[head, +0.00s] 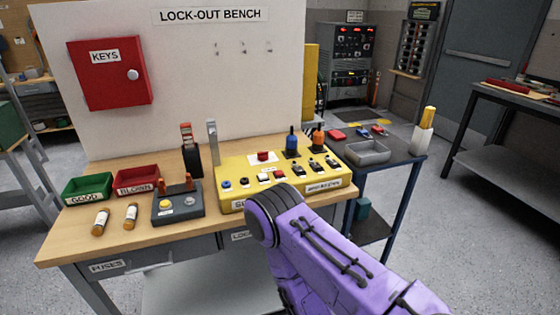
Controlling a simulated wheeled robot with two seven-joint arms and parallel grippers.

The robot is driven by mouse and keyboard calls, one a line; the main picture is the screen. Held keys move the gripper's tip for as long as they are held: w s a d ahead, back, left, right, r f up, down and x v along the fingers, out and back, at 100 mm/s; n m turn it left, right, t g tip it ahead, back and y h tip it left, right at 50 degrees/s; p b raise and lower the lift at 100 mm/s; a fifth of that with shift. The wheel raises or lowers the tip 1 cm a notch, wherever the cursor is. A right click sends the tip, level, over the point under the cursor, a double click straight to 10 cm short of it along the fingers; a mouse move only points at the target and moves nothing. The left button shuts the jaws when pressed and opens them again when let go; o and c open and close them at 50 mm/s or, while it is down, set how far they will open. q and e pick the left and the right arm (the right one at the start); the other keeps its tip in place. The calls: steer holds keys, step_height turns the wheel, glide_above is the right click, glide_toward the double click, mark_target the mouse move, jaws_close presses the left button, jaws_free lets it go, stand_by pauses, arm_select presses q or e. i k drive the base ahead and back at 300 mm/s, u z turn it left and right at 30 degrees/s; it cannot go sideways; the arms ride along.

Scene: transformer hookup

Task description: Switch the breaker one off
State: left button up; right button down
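The yellow control panel (232,202) lies on the wooden bench and carries several switches and buttons. A row of small black breaker-like switches (315,167) sits on its right part. Their numbers and lever positions are too small to tell, so I cannot say which is breaker one. A red button (263,156) is at the panel's back, and a blue knob (226,184) is at its left. My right arm comes in from the lower right and bends in front of the panel's front edge, covering part of its label. Neither of my grippers is in view.
A grey box (178,212) with two orange-red levers, two fuses (101,222), a green tray (88,188) and a red tray (137,180) are left of the panel. An upright grey lever (212,142) stands behind it. A blue cart (408,155) stands at right.

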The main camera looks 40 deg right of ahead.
mark_target(299, 170)
steer(key=k, duration=0.65)
steer(key=z, duration=0.75)
steer(key=i, duration=0.35)
steer(key=z, duration=0.05)
